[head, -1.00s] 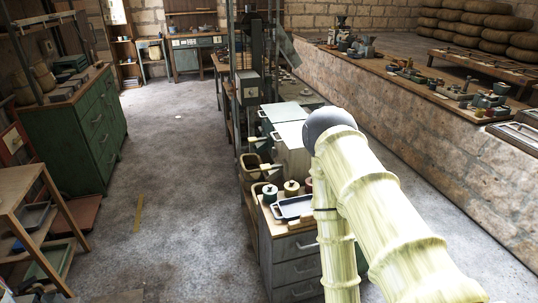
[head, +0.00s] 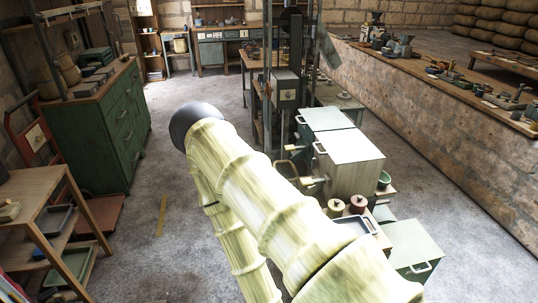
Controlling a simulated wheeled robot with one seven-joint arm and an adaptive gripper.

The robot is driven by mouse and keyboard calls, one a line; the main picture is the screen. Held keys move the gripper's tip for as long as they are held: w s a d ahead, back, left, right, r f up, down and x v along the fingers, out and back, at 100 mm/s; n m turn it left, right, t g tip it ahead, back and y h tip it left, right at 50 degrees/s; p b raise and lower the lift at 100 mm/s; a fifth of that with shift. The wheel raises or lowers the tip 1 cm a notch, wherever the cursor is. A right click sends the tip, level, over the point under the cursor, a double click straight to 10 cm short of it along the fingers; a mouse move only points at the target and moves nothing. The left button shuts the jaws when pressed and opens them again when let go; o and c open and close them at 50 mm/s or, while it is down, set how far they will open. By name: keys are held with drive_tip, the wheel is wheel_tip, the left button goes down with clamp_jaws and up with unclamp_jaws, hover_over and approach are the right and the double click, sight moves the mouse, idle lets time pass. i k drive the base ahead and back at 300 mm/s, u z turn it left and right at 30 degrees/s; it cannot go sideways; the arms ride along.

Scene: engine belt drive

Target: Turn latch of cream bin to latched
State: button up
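A box with a cream-white lid (head: 350,147) and a grey-beige side stands right of centre, and it looks like the cream bin. A metal handle sits on its left edge. Small pale lever-like parts (head: 312,181) stick out at its left; I cannot tell whether one is its latch or how it is set. My pale yellow-green arm crosses the lower middle, its dark rounded joint left of the bins. My gripper is not in view.
A bin with a pale green lid (head: 326,117) stands behind the cream one. Another pale green box (head: 414,246), a tray (head: 358,224) and small pots (head: 357,204) are nearer. A green drawer cabinet (head: 95,135) stands left. The floor (head: 190,100) between is open.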

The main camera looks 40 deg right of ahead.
sight(314, 163)
drive_tip(key=u, duration=0.15)
drive_tip(key=i, duration=0.7)
drive_tip(key=z, duration=0.6)
drive_tip(key=i, duration=0.65)
drive_tip(key=z, duration=0.6)
